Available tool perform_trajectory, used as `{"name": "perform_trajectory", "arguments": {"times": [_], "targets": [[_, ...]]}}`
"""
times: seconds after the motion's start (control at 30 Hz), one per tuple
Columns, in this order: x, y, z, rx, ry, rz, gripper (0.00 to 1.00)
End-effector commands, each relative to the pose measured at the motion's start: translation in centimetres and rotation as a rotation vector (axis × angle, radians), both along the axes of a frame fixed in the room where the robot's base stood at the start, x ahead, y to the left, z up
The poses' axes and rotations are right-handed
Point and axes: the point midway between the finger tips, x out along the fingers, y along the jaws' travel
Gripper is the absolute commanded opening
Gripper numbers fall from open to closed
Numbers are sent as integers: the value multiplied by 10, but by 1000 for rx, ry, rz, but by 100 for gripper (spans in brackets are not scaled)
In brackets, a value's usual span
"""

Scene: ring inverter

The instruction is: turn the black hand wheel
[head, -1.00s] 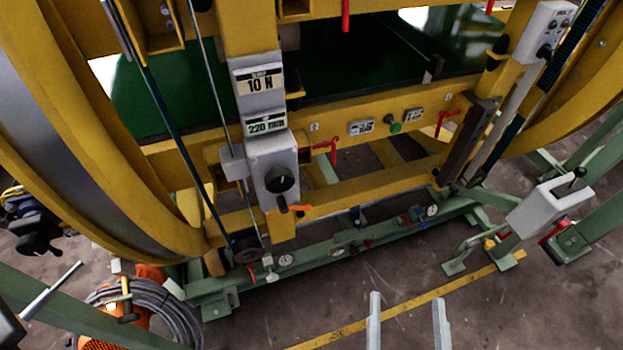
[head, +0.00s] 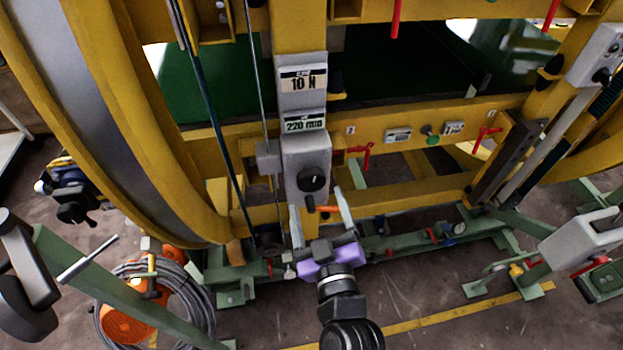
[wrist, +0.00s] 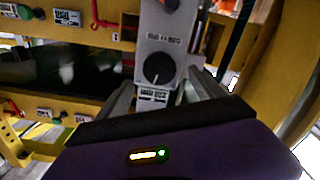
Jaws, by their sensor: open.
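A black round hand wheel (head: 313,178), knob-like with a pale mark, sits on the front of a grey box (head: 301,150) on the yellow frame. My gripper (head: 317,199) is open and points up at the box in the head view, its two pale fingers just below and either side of the wheel. In the wrist view the wheel (wrist: 158,68) shows ahead, between the two fingers (wrist: 161,80). Nothing is held. I cannot tell how far the fingertips are from the wheel, and no contact shows.
An orange lever (head: 325,208) sticks out just below the wheel, close to my right finger. A thin vertical rod (head: 258,90) runs left of the box. A red valve handle (head: 362,154) is to the right. A coiled grey hose (head: 190,300) lies lower left.

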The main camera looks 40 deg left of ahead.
Motion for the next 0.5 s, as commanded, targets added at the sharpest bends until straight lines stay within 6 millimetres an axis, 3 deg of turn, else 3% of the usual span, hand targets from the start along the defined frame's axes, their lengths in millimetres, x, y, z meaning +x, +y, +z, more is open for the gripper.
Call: {"name": "perform_trajectory", "arguments": {"times": [0.3,0.5], "targets": [[31,36,3,1,0,0,78],[42,50,2,2,1,0,78]]}}
